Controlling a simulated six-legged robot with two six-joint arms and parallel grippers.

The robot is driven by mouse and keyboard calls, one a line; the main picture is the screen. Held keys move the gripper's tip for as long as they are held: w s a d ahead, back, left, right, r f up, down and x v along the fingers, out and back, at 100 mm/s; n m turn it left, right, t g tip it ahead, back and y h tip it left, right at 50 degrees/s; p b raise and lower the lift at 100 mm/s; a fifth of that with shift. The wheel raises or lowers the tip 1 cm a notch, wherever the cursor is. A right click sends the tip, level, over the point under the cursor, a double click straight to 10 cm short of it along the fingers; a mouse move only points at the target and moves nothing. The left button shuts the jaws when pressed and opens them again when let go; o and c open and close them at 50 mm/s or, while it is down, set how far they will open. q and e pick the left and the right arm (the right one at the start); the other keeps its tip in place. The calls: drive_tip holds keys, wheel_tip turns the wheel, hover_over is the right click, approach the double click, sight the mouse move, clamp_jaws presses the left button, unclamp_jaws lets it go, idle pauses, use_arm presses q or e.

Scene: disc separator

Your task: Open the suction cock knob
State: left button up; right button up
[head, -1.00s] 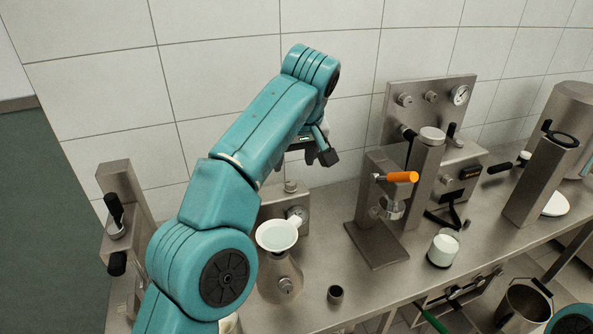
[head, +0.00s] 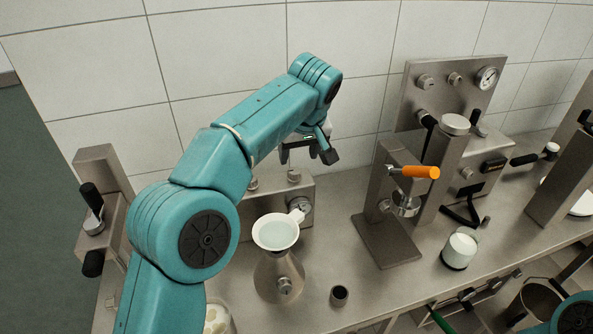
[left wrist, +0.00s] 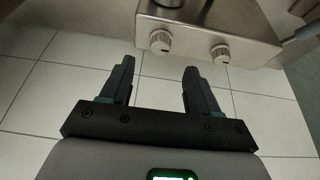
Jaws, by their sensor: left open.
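My left gripper (head: 306,152) is open and empty, held above and in front of a small steel box (head: 270,212) against the tiled wall. Two small knobs, one on the right (head: 293,176) and one on the left (head: 253,184), stand at the top of this box, and a round gauge (head: 300,206) is on its front. In the left wrist view the open jaws (left wrist: 160,72) point toward a steel box with two ridged knobs, one (left wrist: 160,41) nearly in line with the jaws, the other (left wrist: 220,53) to the right. Nothing touches them. I cannot tell which knob is the suction cock.
A white funnel (head: 276,231) sits on a conical steel flask (head: 279,275) in front of the box. A small dark cup (head: 339,295) stands nearby. A steel press with an orange handle (head: 420,172) and a glass of white liquid (head: 460,249) stand right.

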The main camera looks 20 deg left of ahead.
sight(294, 170)
use_arm(q)
drive_tip(key=x, duration=0.7)
drive_tip(key=shift+w+a, duration=0.1)
drive_tip(key=shift+a, duration=0.05)
drive_tip(key=shift+f, duration=0.25)
drive_tip(key=shift+w+f, duration=0.1)
drive_tip(key=shift+c, duration=0.2)
drive_tip(key=c, duration=1)
